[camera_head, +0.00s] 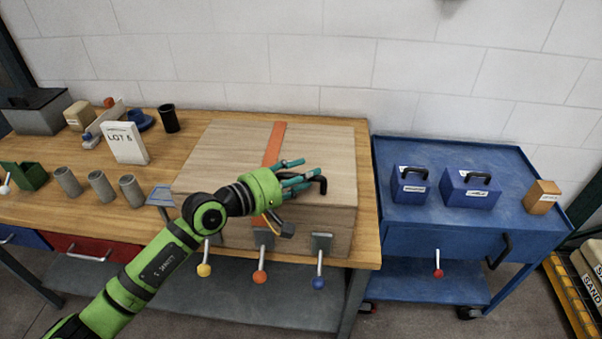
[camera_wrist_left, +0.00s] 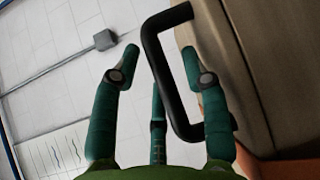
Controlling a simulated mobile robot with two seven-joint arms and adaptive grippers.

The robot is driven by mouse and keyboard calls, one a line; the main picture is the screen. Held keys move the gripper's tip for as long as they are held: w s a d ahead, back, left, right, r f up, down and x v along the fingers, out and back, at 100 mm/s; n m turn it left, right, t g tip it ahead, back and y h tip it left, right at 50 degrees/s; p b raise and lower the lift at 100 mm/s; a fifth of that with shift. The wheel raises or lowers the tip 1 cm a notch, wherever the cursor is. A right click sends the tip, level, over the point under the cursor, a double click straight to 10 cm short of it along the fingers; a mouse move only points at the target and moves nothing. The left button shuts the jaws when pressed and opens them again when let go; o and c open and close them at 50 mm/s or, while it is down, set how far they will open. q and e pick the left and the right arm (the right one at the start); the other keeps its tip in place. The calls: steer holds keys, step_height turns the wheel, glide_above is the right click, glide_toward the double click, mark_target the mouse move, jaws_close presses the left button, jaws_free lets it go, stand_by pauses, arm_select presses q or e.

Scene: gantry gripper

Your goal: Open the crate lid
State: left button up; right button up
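The wooden crate (camera_head: 333,232) stands on the workbench with its lid (camera_head: 225,140) down; an orange strap (camera_head: 275,143) runs over the lid. The black lid handle (camera_head: 322,181) is at the front, partly hidden by my left gripper (camera_head: 296,176). My left gripper has teal fingers, spread open, at the handle. In the left wrist view, the black handle (camera_wrist_left: 165,75) lies between the spread fingers of my left gripper (camera_wrist_left: 158,85); the fingers are not closed on it. I cannot tell whether any finger touches it. My right gripper is not in view.
Levers with yellow (camera_head: 204,270), orange (camera_head: 260,277) and blue (camera_head: 318,283) knobs hang at the crate front. Grey cups (camera_head: 100,186) and a LOT 6 card (camera_head: 125,143) stand left. A blue cart (camera_head: 430,216) with blue boxes stands right.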

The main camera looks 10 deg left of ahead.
arm_select(q)
jaws_close()
steer(key=w+r+n+g+y+p, duration=0.1)
steer(key=w+r+n+g+p, duration=0.1)
steer(key=w+r, duration=0.9)
steer(key=shift+w+r+n+g+y, duration=0.4)
steer(key=shift+r+g, duration=0.4)
steer(key=shift+r, duration=0.5)
